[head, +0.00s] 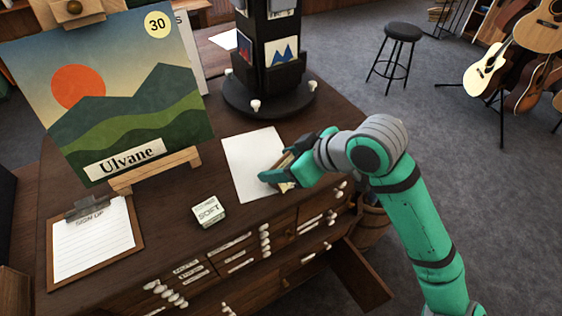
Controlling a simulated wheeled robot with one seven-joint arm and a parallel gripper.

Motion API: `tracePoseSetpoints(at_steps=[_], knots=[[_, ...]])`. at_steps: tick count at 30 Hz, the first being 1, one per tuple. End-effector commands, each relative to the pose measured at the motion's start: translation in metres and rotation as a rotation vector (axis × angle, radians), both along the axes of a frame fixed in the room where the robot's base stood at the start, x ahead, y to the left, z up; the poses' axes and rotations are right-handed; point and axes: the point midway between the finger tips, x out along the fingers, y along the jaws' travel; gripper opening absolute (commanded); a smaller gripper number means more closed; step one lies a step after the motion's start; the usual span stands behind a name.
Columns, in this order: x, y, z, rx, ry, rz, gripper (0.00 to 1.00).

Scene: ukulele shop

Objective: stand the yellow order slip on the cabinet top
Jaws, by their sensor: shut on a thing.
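The cabinet top (182,238) is dark brown wood and fills the left and middle of the head view. My gripper (275,174) is low over its right part, by the white sheet. It is shut on a thin yellowish-tan piece (285,160), which appears to be the yellow order slip. Only small parts of the slip show above and below the green finger; the fingers hide the rest. I cannot tell whether its lower edge touches the cabinet top.
A white sheet (247,158) lies beside the gripper. A SOFT box (209,211), a clipboard (92,242), a painting on an easel (112,90) and a dark round-based rack (270,98) stand or lie around it. A stool (401,34) is beyond.

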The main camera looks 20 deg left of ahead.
Motion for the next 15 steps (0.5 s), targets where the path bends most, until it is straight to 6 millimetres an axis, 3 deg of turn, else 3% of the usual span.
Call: tracePoseSetpoints(at_steps=[5,6,7,15], knots=[[0.0001,0.0000,-0.0036,0.001,0.000,0.000,0.40],[0.0002,-0.0001,-0.0033,0.000,-0.001,-0.001,0.71],[0.0002,-0.0001,-0.0032,0.000,-0.001,-0.001,0.79],[0.0002,-0.0001,-0.0030,0.000,0.000,0.000,0.81]])
